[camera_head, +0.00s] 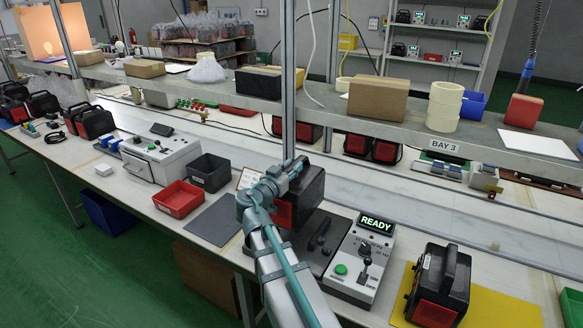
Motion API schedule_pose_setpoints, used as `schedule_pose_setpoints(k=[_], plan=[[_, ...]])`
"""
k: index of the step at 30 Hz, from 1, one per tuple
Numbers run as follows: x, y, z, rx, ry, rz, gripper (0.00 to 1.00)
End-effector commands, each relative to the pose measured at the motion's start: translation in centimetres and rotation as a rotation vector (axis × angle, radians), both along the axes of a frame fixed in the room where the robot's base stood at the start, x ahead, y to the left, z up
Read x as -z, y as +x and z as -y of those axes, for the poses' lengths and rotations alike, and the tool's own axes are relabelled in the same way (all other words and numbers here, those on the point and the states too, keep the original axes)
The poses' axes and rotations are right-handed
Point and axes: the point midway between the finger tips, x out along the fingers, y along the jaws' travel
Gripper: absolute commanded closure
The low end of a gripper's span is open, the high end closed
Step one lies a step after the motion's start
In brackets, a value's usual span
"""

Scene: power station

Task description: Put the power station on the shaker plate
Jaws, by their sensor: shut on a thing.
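A black power station (312,188) with a red lower front is held by my gripper (272,188), which is shut on it from the left side. My gripper and arm hide part of its left side and front. The dark shaker plate (318,258) lies just in front of and below the power station, with a black clamp or handle on it. I cannot tell whether the power station's base touches the plate or hangs above it. A white control box (362,262) reading READY, with a green button and a lever, stands right of the plate.
Another power station (440,285) stands on a yellow mat (500,308) at right. A red bin (179,198), a dark grey bin (210,172) and a bare grey mat (216,220) lie to the left. A metal post (289,80) and raised shelf (400,125) stand behind.

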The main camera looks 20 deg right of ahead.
Motion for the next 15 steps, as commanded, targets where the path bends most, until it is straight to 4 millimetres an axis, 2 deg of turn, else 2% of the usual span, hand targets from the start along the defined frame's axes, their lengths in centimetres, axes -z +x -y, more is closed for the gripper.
schedule_pose_setpoints(k=[5, 15], plan=[[0.4, 0.0, 0.0, -0.001, -0.008, 0.002, 1.00], [2.9, 0.0, 0.0, -0.001, -0.008, 0.001, 1.00]])
